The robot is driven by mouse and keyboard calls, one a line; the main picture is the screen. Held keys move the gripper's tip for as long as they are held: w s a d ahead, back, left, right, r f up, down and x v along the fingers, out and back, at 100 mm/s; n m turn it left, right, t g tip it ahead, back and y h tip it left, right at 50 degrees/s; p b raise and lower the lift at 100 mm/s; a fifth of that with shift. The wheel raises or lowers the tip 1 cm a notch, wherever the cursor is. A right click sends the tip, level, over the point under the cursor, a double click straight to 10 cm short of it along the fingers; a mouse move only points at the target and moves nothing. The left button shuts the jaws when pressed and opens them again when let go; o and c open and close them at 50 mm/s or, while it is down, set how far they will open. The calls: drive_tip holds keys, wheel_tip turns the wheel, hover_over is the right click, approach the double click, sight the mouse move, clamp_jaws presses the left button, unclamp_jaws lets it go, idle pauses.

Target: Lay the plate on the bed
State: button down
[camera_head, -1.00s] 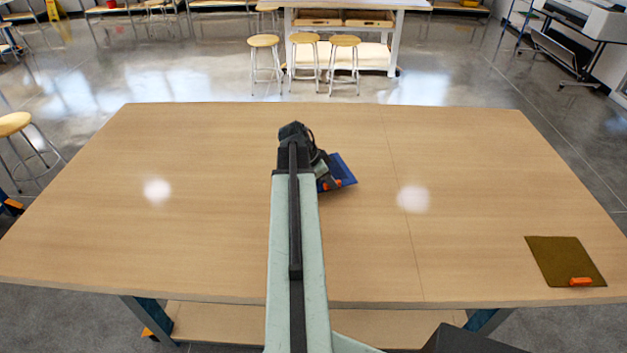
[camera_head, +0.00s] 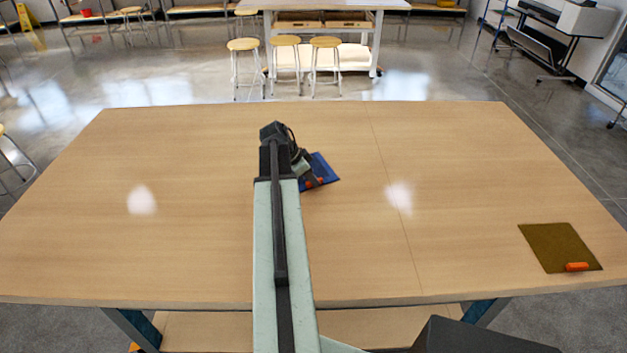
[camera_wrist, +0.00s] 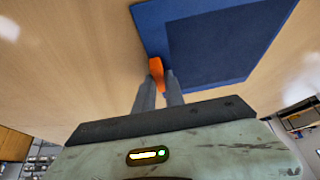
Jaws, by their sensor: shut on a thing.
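A flat blue plate (camera_head: 320,168) with an orange tab (camera_head: 309,184) is at my gripper (camera_head: 307,182), over the middle of the table. In the wrist view the plate (camera_wrist: 152,18) shows a darker square (camera_wrist: 225,45) inside a lighter blue border. My gripper (camera_wrist: 157,78) is shut on the orange tab (camera_wrist: 156,68) at the plate's near edge. My arm hides part of the plate in the head view. I cannot tell whether the plate touches the table. No bed can be made out for certain.
The wooden table (camera_head: 160,220) is mostly bare. A brown-gold plate (camera_head: 555,243) with an orange tab (camera_head: 577,267) lies near its right front edge. Several stools (camera_head: 285,42) and a white workbench (camera_head: 375,30) stand beyond. A large printer-like machine (camera_head: 550,15) is at the back right.

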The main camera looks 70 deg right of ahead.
drive_tip(key=c, duration=1.4)
unclamp_jaws()
drive_tip(key=shift+f, duration=0.1)
drive_tip(key=shift+r+p, duration=0.45)
drive_tip(key=p+v, duration=1)
drive_tip(key=v, duration=0.1)
drive_tip(key=shift+a+r, duration=0.15)
drive_tip(key=shift+w, duration=0.1)
